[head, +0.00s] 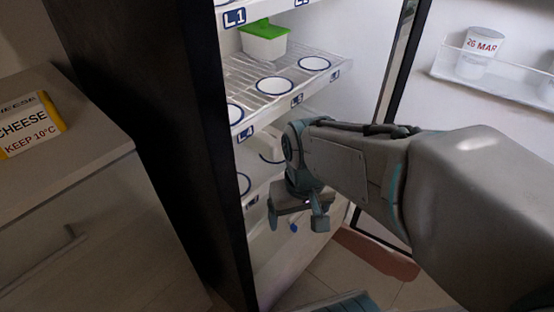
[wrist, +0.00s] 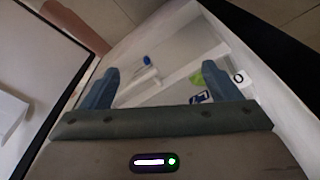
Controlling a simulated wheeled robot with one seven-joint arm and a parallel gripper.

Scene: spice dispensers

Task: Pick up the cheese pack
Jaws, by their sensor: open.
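The cheese pack (head: 28,126) is a yellow and white box printed "CHEESE KEEP 10°C". It rests on the counter top at the far left in the head view, outside the fridge. It does not show in the wrist view. My gripper (head: 305,222) is in front of the lower part of the open fridge, well to the right of the cheese pack and lower in the picture. In the wrist view its two fingers (wrist: 170,90) are spread apart with nothing held between them.
The fridge's dark side wall (head: 150,120) stands between my arm and the counter (head: 85,145). A green-lidded tub (head: 264,46) sits on a wire shelf with ringed spots. A white cup (head: 480,52) marked "26 MAR" stands in the door rack at right.

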